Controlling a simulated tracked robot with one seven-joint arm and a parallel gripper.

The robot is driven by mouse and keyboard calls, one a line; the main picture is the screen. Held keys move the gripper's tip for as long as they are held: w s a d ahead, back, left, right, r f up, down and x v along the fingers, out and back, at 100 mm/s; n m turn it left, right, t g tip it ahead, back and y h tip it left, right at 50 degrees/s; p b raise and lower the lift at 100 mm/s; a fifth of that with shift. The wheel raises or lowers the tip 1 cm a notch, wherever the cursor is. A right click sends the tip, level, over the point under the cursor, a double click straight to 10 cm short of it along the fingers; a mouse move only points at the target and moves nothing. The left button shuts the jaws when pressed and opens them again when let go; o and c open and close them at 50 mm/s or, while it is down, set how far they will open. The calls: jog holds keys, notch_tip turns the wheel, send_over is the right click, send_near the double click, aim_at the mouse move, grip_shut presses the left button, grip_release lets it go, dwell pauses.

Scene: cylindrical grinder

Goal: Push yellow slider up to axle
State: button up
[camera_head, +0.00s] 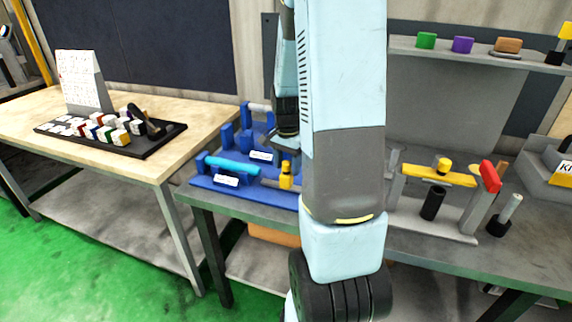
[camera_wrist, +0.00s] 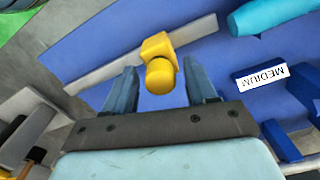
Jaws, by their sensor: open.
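The yellow slider (camera_head: 286,177) has a rounded knob and sits on a narrow rail at the front of a blue fixture. In the wrist view the slider (camera_wrist: 158,65) lies between and just beyond my fingertips. The cyan axle (camera_head: 231,166) rests on the fixture to the left of the slider, with a visible gap between them. It also shows at the upper right of the wrist view (camera_wrist: 275,14). My gripper (camera_wrist: 160,72) is open, one finger on each side of the knob. Whether either finger touches it cannot be told. In the head view my arm hides part of the fixture.
A grey stand with a yellow bar (camera_head: 438,176) and a red block (camera_head: 490,177) is to the right. A wooden table (camera_head: 180,150) with a black tray is at left.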

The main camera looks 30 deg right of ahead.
grip_shut()
dwell(0.5)
